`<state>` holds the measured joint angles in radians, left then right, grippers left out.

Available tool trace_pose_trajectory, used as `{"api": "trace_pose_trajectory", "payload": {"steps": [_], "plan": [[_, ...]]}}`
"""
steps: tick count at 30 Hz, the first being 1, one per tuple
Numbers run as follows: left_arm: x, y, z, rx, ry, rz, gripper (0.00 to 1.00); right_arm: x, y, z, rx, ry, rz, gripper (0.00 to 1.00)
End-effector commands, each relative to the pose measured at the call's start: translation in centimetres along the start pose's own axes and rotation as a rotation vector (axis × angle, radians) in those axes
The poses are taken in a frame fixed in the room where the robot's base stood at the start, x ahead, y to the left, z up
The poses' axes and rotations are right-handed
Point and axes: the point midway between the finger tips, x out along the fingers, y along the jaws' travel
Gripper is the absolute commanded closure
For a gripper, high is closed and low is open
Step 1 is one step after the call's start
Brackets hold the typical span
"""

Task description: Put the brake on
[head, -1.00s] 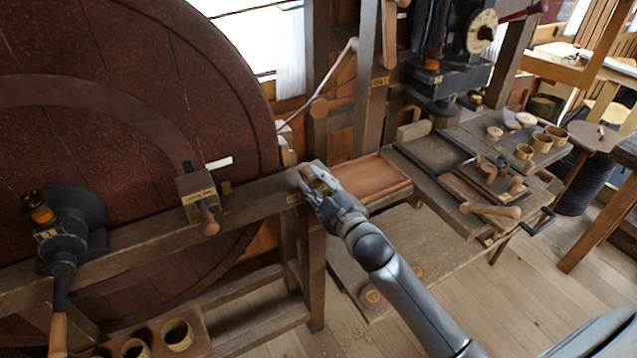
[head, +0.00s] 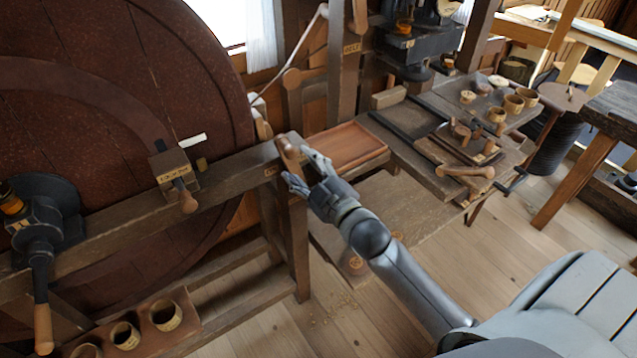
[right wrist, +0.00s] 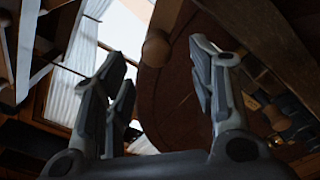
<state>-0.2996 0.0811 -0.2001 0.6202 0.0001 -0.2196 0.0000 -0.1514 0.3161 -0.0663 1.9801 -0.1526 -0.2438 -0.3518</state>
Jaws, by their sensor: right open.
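A short wooden handle (head: 288,154) stands at the end of the heavy timber rail, beside the big dark red wheel (head: 110,110). A small label near it is too small to read, so I cannot tell for sure which control is the brake. My right gripper (head: 299,170) is open and empty, its fingers close to the right of this handle. I cannot tell whether they touch it. In the right wrist view the open fingers (right wrist: 160,78) show with a rounded wooden knob (right wrist: 156,48) beyond and between them. My left gripper is not in view.
A block with a wooden peg (head: 174,172) sits on the rail, left of my gripper. A black crank (head: 40,235) is further left. An empty shallow tray (head: 345,145) lies behind my gripper. A bench with cups (head: 514,104) and tools stands to the right.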

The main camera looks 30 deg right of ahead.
Motion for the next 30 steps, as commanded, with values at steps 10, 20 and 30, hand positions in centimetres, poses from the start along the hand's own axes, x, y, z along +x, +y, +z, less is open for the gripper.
{"api": "trace_pose_trajectory", "payload": {"steps": [10,20,30], "plan": [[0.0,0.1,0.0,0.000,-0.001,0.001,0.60,-5.4,-0.1,0.0,0.001,0.000,-0.002,0.47],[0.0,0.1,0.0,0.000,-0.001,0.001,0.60,-6.7,-0.1,-0.1,0.000,0.001,-0.001,0.47],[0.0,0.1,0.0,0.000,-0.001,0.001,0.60,-6.7,-0.1,-0.1,0.000,0.001,-0.001,0.47]]}}
